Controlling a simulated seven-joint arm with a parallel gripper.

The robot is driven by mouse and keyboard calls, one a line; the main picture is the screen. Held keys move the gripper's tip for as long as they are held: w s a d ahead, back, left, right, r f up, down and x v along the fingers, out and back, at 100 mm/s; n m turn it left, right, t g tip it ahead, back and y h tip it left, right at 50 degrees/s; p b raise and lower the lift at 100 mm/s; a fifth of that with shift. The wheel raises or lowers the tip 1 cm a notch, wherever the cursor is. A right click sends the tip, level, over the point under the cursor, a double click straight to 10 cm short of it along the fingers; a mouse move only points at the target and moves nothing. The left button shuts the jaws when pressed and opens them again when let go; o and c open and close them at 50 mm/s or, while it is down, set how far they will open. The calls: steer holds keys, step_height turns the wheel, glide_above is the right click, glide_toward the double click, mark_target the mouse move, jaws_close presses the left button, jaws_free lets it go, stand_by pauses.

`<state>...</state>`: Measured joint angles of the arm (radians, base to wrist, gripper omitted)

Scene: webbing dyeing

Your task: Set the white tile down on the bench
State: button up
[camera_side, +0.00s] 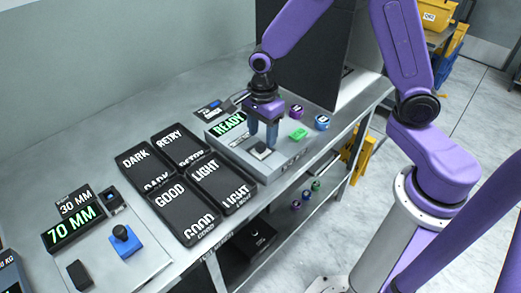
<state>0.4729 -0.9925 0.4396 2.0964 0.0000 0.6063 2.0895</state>
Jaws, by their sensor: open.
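My gripper (263,138) points down over the instrument with the green READY display (227,125). Its blue fingers are apart. Just below and between the fingertips, a small pale tile (260,149), which looks like the white tile, lies on a dark square spot on the instrument's top. The tile is small and partly hidden by the fingers, and I cannot tell whether they touch it. The grey bench (177,244) runs diagonally under the instrument and trays.
Black trays marked DARK (140,165), RETRY (178,147), GOOD (184,210) and LIGHT (221,183) lie left of the instrument. A 70 MM display (74,229) stands at left.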

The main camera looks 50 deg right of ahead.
mark_target(262, 143)
steer(key=shift+a+f, duration=0.1)
steer(key=shift+f, duration=1.4)
jaws_close()
steer(key=shift+r, duration=0.1)
